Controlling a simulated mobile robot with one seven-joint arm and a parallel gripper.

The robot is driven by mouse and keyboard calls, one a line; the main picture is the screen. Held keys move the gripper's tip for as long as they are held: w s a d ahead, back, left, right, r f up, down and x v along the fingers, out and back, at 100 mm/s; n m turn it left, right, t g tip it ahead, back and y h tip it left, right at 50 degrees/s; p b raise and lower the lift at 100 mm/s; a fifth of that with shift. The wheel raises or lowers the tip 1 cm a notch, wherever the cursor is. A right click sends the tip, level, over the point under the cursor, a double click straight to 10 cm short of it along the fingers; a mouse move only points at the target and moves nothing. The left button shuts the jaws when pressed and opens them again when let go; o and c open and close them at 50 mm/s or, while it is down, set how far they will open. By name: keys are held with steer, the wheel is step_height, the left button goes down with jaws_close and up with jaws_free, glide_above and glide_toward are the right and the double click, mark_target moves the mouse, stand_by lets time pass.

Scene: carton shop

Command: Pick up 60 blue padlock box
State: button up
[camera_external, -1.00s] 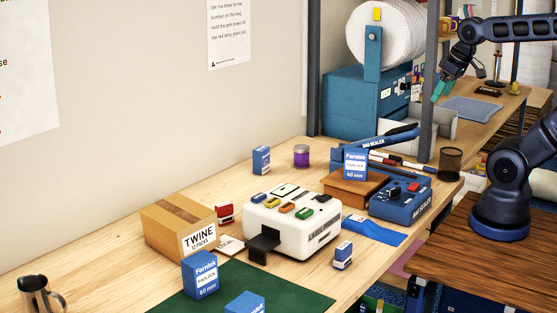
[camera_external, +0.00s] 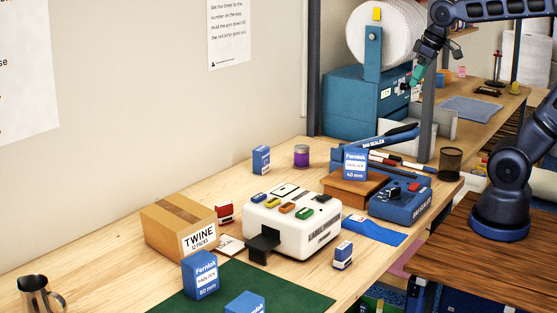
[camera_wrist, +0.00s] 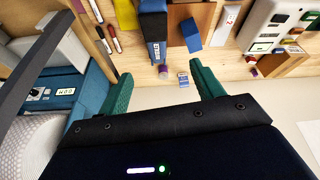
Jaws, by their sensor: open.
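A blue box with a white label reading Fernlok padlock 60 mm (camera_external: 200,277) stands upright at the front of the bench in the external view, by the green mat. Another blue box (camera_external: 245,304) is beside it, cut off by the frame. A blue 40 mm box (camera_external: 355,163) stands on a wooden block. A smaller-looking blue box (camera_external: 261,160) stands near the wall; its size is unreadable. My gripper (camera_external: 415,78) is high at the back, in front of the teal machine, far from the 60 mm box. In the wrist view my gripper (camera_wrist: 163,90) is open and empty.
A white label printer (camera_external: 290,226), a twine carton (camera_external: 180,228) and a blue bag sealer (camera_external: 400,200) crowd the bench. A grey post (camera_external: 429,100) rises beside my gripper. A metal jug (camera_external: 38,294) is front left.

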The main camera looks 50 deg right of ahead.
steer(key=w+a+r+n+g, duration=0.25)
steer(key=w+a+n, duration=0.35)
steer(key=w+a, duration=1.45)
steer(key=w+a+f+n, duration=0.2)
steer(key=w+a, duration=0.1)
steer(key=a, duration=1.1)
steer(key=n+g, duration=0.2)
steer(key=n, duration=0.5)
glide_toward(200, 273)
steer(key=shift+w+d+f+t, duration=0.15)
steer(key=shift+w+d+f, duration=0.1)
steer(key=shift+w+d, duration=0.35)
steer(key=shift+w+d+f+t, duration=0.1)
steer(key=shift+w+d+f, duration=0.15)
steer(key=shift+w+d, duration=0.35)
steer(key=shift+s+a+f, duration=0.2)
steer(key=shift+a+f, duration=0.05)
steer(key=shift+f, duration=0.25)
steer(key=shift+s+f, duration=0.15)
steer(key=shift+f, duration=4.95)
steer(key=c, duration=1.2)
